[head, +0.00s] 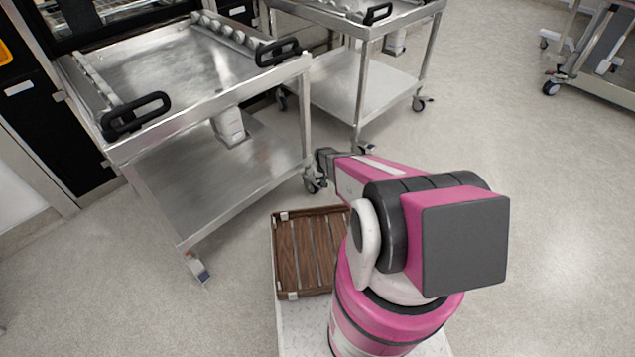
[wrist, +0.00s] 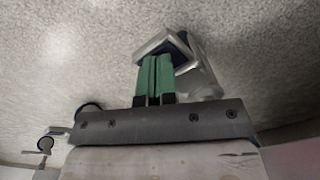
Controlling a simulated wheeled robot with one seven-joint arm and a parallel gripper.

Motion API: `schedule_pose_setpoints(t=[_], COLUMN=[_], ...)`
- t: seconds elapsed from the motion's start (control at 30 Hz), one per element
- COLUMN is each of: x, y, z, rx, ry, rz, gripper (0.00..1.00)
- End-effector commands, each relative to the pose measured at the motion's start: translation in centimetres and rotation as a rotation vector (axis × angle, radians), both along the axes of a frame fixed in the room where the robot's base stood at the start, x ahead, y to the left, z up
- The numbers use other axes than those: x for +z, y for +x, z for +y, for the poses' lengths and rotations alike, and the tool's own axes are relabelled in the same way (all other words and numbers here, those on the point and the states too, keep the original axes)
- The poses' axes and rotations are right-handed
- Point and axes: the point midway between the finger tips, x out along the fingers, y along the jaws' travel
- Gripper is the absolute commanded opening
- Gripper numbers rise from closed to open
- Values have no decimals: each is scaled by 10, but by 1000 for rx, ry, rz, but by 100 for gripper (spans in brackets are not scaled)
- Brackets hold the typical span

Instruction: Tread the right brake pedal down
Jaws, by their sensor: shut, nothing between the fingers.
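The near steel trolley (head: 215,130) stands at the left in the head view, with a caster under its right front leg (head: 313,182). My gripper (head: 322,160) is beside this caster, and its fingers are hardly visible there. In the wrist view, my gripper (wrist: 155,62) has green fingers shut together and empty. A pale metal brake pedal (wrist: 163,36) with a dark blue part shows right at the fingertips, partly hidden by them. The grey caster wheel (wrist: 206,88) is to its right. I cannot tell whether the fingertips touch the pedal.
The left front caster (head: 198,271) of the near trolley shows clear of my arm. A second trolley (head: 365,85) stands behind to the right, and another wheeled frame (head: 595,70) is at the far right. A brown slatted crate (head: 310,252) sits on my base. The right floor is free.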

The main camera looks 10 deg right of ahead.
Motion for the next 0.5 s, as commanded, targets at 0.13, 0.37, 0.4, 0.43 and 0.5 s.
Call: schedule_pose_setpoints(t=[0.13,0.37,0.4,0.43,0.5], x=[-4,-10,-12,-12,-14], y=[0,0,0,0,0], z=[0,0,0,0,0], rx=[0,0,0,0,0], ry=[0,0,0,0,0], rz=[0,0,0,0,0], gripper=[0,0,0,0,0])
